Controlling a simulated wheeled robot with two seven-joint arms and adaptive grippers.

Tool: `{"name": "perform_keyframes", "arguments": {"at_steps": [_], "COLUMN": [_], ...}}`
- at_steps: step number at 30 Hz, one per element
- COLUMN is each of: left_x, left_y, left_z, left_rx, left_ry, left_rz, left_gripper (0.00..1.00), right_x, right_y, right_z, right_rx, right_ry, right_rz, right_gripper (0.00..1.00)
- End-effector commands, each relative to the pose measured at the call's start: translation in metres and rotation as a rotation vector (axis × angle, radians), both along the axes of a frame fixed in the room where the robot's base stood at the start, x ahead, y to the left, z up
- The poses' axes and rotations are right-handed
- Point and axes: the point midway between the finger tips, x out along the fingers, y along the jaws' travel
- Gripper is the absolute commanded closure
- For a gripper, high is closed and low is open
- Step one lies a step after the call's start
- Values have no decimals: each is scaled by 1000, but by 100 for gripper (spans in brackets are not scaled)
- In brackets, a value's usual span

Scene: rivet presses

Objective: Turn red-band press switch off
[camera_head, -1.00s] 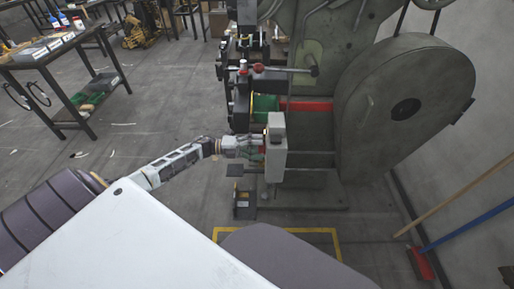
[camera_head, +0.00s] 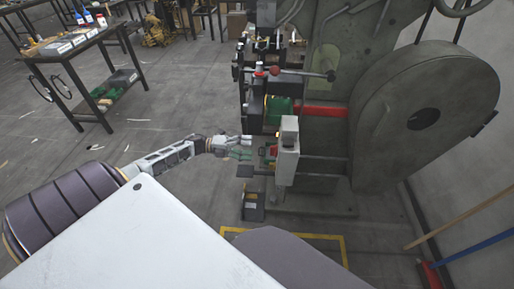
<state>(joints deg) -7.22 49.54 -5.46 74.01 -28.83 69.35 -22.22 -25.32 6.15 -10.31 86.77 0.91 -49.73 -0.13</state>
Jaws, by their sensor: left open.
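The grey press (camera_head: 425,115) with a red band (camera_head: 320,111) stands right of centre. Its pale control box (camera_head: 287,160) is on a post in front of the press. Small red and green parts (camera_head: 271,152) show on the box's left side, with a small orange-yellow spot (camera_head: 277,134) above them. The switch's exact position is too small to tell. My left gripper (camera_head: 248,148) is open and empty, just left of the box, fingers pointing at it across a small gap. My right gripper is not in view.
A dark pedal or plate (camera_head: 253,207) is on the floor below the box. A yellow floor line (camera_head: 343,251) runs in front of the press. A workbench (camera_head: 80,50) stands at upper left. Broom handles (camera_head: 465,216) lean at right.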

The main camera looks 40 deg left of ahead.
Motion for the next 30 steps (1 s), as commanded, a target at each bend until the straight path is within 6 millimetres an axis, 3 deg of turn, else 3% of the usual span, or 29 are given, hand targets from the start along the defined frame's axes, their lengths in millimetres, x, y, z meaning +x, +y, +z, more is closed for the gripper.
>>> {"name": "perform_keyframes", "arguments": {"at_steps": [9, 30], "left_x": [-15, -16], "left_y": [25, 26], "left_z": [0, -1], "left_rx": [0, -2], "left_ry": [1, 3], "left_rz": [1, 3], "left_gripper": [32, 32], "right_x": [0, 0], "right_y": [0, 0], "right_z": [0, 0], "right_rx": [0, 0], "right_ry": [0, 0], "right_rz": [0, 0], "right_gripper": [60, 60]}}
